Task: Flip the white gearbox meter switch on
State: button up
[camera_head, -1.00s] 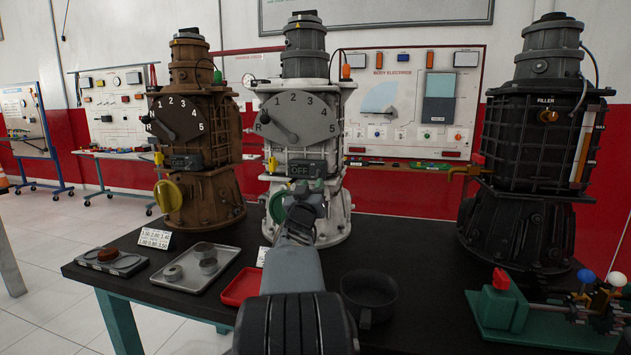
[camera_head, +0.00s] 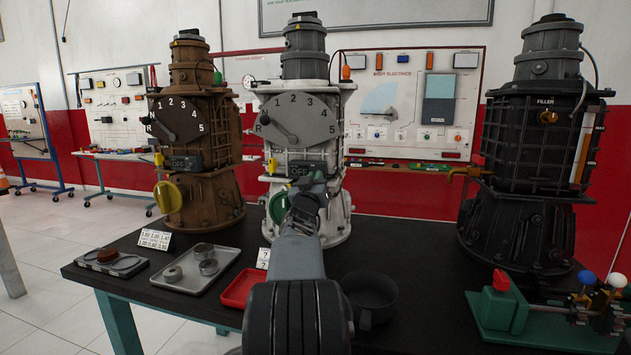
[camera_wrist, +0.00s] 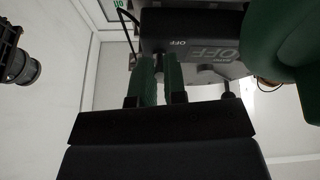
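The white gearbox (camera_head: 338,190) stands upright on the black table. Its dark meter box (camera_head: 308,168) reads OFF; the box is also large in the wrist view (camera_wrist: 195,28), with OFF lettering on its face. A small dark lever with a rounded end (camera_wrist: 227,88) shows below the box, right of my fingers; I cannot tell if it is the switch. My gripper (camera_head: 312,182) is just below and in front of the meter box.
A green knob (camera_head: 279,206) is on the gearbox left of my gripper and fills the wrist view's upper right. A brown gearbox (camera_head: 215,195) stands left, a black one (camera_head: 515,215) right. A dark bowl (camera_head: 371,293) and red tray (camera_head: 238,292) sit in front.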

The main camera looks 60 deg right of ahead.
aim_at(316, 169)
grip_shut()
jog(key=shift+r, duration=0.1)
jog(key=r+y+p, duration=0.1)
jog(key=y+p, duration=0.1)
jog(key=p, duration=0.6)
jog(key=shift+a+r+g, duration=0.1)
jog(key=shift+r+g, duration=0.3)
jog(key=y+p, duration=0.1)
jog(key=p, duration=0.5)
jog(key=r+g+y+p, duration=0.1)
jog(key=y+p, duration=0.1)
jog(key=p, duration=0.4)
jog(key=y+p, duration=0.2)
jog(key=p, duration=0.4)
jog(key=shift+g+p, duration=0.3)
jog(key=shift+p, duration=0.65)
jog(key=shift+f+y+p, duration=0.25)
jog(key=shift+y+p, duration=0.15)
jog(key=shift+p, duration=0.75)
